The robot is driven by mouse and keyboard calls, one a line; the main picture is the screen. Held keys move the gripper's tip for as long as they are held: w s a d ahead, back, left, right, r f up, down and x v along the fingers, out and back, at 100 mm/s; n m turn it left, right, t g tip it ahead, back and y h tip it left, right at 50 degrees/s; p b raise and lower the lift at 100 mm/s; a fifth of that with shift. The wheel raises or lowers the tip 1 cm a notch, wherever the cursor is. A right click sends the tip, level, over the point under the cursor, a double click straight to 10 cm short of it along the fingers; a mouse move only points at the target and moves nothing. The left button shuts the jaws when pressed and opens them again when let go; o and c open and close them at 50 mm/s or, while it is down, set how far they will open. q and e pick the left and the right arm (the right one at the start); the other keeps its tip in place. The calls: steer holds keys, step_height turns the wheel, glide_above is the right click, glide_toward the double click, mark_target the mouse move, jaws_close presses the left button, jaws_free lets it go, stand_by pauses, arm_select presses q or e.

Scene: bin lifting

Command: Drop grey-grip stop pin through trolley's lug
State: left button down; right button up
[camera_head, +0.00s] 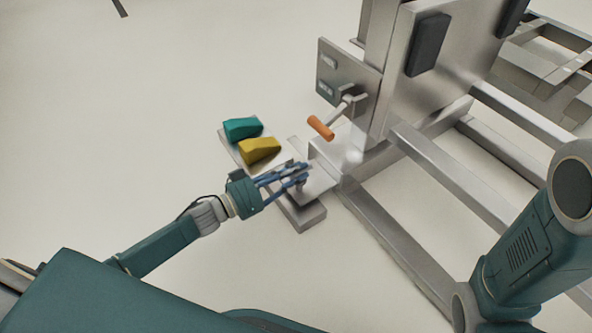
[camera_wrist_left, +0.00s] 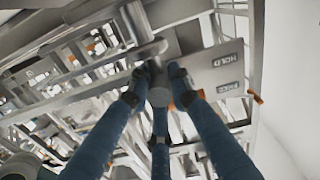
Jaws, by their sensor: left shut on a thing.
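My left gripper (camera_head: 292,177) is over the low metal shelf beside the steel frame. In the left wrist view its blue fingers (camera_wrist_left: 158,82) are shut around the grey grip of a pin-like metal piece (camera_wrist_left: 141,52), which looks like the stop pin. A grey crossbar and a shaft extend beyond the fingertips. In the head view the fingers largely hide the pin. I cannot make out the trolley's lug or whether the pin touches it. My right gripper is out of view; only my right arm shows at lower right.
A teal wedge (camera_head: 242,128) and a yellow wedge (camera_head: 260,150) lie on the shelf (camera_head: 303,216) beside my left gripper. An orange-handled crank (camera_head: 321,127) sticks out from the steel frame (camera_head: 440,165) beneath a labelled plate (camera_head: 338,75). Open floor lies to the left.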

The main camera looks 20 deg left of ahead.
arm_select(q)
steer(key=shift+f+b, duration=0.9)
steer(key=shift+f, duration=0.4)
stand_by(0.4)
steer(key=c, duration=1.5)
jaws_free()
steer(key=shift+r, duration=0.1)
steer(key=shift+r+p, duration=1.65)
steer(key=shift+p, duration=0.45)
